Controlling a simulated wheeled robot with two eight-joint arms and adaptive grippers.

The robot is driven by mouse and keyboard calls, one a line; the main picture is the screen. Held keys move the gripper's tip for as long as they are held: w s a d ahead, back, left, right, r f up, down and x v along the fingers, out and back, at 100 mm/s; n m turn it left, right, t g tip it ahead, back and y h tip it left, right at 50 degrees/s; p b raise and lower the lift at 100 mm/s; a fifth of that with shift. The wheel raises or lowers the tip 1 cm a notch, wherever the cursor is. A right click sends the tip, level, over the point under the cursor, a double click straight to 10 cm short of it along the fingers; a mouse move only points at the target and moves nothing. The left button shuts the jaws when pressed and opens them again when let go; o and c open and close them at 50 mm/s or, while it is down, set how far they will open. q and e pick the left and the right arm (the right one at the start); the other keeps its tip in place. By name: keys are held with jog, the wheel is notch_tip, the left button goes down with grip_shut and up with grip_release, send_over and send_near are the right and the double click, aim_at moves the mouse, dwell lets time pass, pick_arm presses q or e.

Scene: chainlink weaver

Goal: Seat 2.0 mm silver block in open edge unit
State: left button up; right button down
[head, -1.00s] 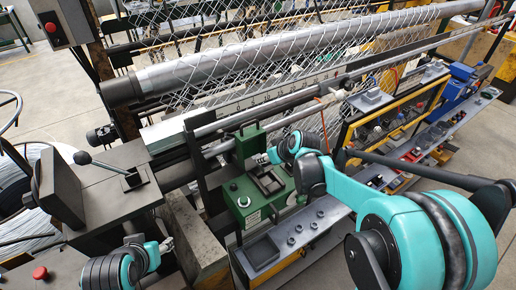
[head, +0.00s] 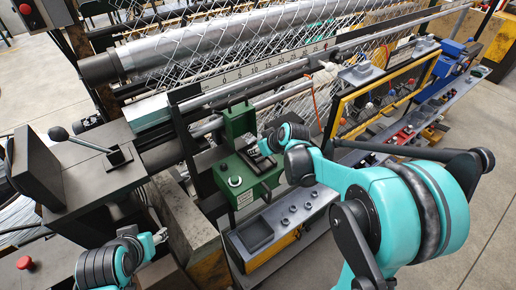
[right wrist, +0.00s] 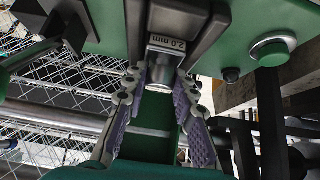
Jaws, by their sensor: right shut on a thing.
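The silver block (right wrist: 165,50), labelled "2.0 mm", sits between the fingertips of my right gripper (right wrist: 160,80) in the right wrist view. The gripper is shut on it. The block lies at the mouth of a dark-walled slot in the green edge unit (right wrist: 105,22); I cannot tell how deep it sits. In the head view the green edge unit (head: 222,172) has its upright green part raised at the back, and my right gripper (head: 264,147) is at its top recess. My left gripper (head: 158,239) is low at the left, away from the unit; its fingers are too small to read.
A green button (right wrist: 270,48) is beside the slot. A grey shelf with a square tray (head: 249,234) and several small knobs lies in front of the unit. Chain-link mesh (head: 250,45) and long rollers run behind. A lever box (head: 85,165) stands at the left.

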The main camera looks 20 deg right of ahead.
jog(key=c, duration=1.2)
grip_release()
jog(key=shift+s, duration=0.1)
jog(key=shift+o, duration=0.2)
jog(key=v, duration=1.2)
